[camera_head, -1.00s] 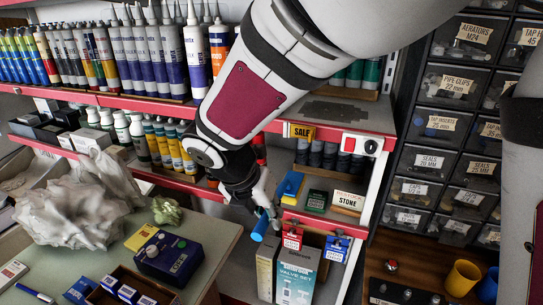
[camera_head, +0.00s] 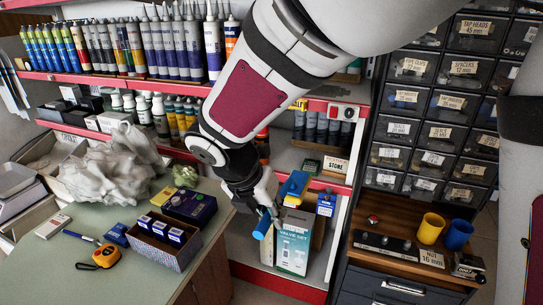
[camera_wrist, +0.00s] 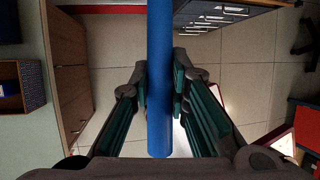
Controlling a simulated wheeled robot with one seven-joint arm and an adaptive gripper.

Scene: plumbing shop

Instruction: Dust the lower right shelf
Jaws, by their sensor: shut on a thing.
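My gripper (camera_head: 267,207) is shut on a blue rod (camera_head: 262,224), the handle of a tool. In the wrist view the rod (camera_wrist: 160,80) runs straight between the dark green finger pads. A blue and yellow piece (camera_head: 294,186) lies in line with the rod beyond the jaws and looks like the tool's head. It is in front of the right shelf unit's red edge; contact is unclear. Below, a valve set box (camera_head: 293,243) stands on the bottom shelf.
At left, a counter (camera_head: 60,250) carries a tape measure (camera_head: 100,257), a box tray (camera_head: 165,247) and a crumpled grey-white heap (camera_head: 110,165). At right, a drawer cabinet holds a yellow cup (camera_head: 430,228) and a blue cup (camera_head: 457,235). The wrist view shows open tiled floor (camera_wrist: 240,70).

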